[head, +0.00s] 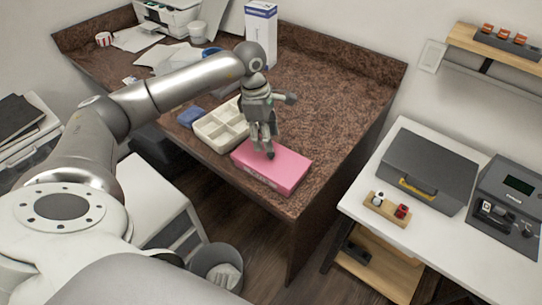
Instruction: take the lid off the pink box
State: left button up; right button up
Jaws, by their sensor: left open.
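The pink box (283,172) lies near the front corner of the brown speckled counter (330,120). Its pink top covers it. My left gripper (267,150) points down over the box's left part, with its fingertips at or just above the pink top. I cannot tell whether they touch it. The gripper is open and holds nothing that I can see. My left arm comes in from the left above the counter. My right gripper is not in view.
A cream compartment tray (210,133) stands just left of the box, with a blue item (190,116) beside it. A tall white-blue carton (261,30) stands at the back. A white table (350,205) at right holds a grey case (428,165). The counter right of the gripper is clear.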

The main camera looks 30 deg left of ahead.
aim_at(271, 157)
pick_arm(q)
jog(key=shift+f, duration=0.4)
jog(key=shift+d+f+p, duration=0.2)
jog(key=shift+f+p, duration=0.3)
jog(key=shift+p, duration=0.05)
jog(key=f, duration=0.1)
jog(key=f+p, duration=0.1)
jog(key=f, duration=0.1)
jog(key=shift+w+d+f+p, duration=0.2)
jog(key=shift+d+p, duration=0.1)
jog(key=shift+p, duration=0.05)
jog(key=shift+f, duration=0.5)
jog(key=c, duration=1)
